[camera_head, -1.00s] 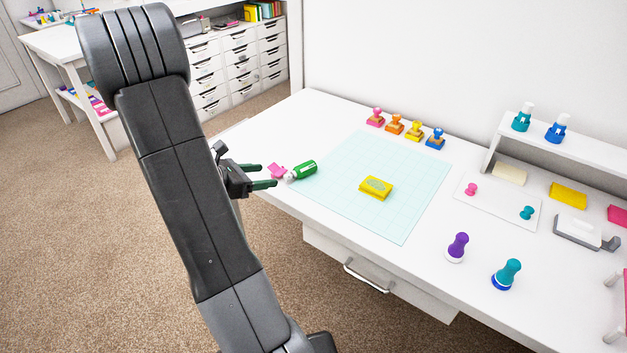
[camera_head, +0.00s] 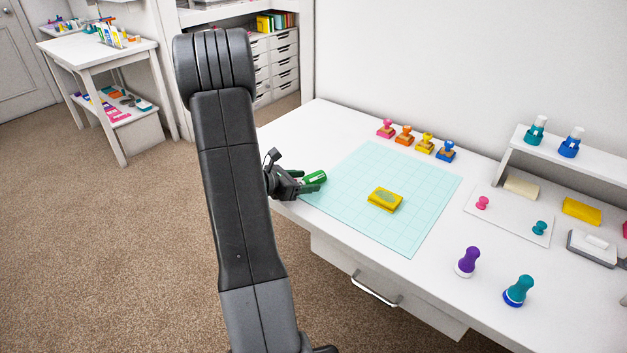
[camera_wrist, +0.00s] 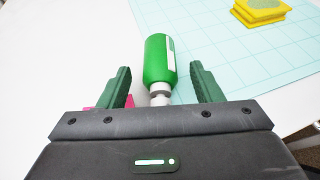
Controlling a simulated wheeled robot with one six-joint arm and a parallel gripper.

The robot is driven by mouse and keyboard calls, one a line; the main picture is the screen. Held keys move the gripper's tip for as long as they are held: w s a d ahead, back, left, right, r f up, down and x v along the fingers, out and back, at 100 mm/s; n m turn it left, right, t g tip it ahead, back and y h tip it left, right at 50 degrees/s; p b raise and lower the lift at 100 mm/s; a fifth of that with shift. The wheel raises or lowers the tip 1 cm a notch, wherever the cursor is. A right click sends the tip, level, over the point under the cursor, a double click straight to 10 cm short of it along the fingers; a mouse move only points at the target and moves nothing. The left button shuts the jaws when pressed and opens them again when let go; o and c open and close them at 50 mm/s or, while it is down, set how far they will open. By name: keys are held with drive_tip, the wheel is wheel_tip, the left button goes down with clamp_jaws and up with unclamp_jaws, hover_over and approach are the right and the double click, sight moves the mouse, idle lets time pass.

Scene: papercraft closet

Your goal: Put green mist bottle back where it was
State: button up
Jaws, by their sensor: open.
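The green mist bottle (camera_head: 314,178) lies on its side at the left edge of the pale cutting mat. In the wrist view the bottle (camera_wrist: 158,60) lies with its grey-white neck toward my gripper (camera_wrist: 163,88). The jaws are open, one finger on each side of the neck end, and do not appear to touch the bottle. In the head view my gripper (camera_head: 307,183) is at the table's left edge and partly hides the bottle. Two upright bottles, teal (camera_head: 536,130) and blue (camera_head: 571,142), stand on the white shelf (camera_head: 600,155) at the right.
The cutting mat (camera_head: 400,165) holds a yellow block (camera_head: 385,199). Several stamps (camera_head: 425,142) line its back edge. A purple stamp (camera_head: 467,261) and a teal stamp (camera_head: 518,290) stand front right. A pink object (camera_wrist: 97,100) lies beside the left finger, partly hidden.

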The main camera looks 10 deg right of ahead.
drive_tip(key=shift+x, duration=1.05)
drive_tip(key=c, duration=1.1)
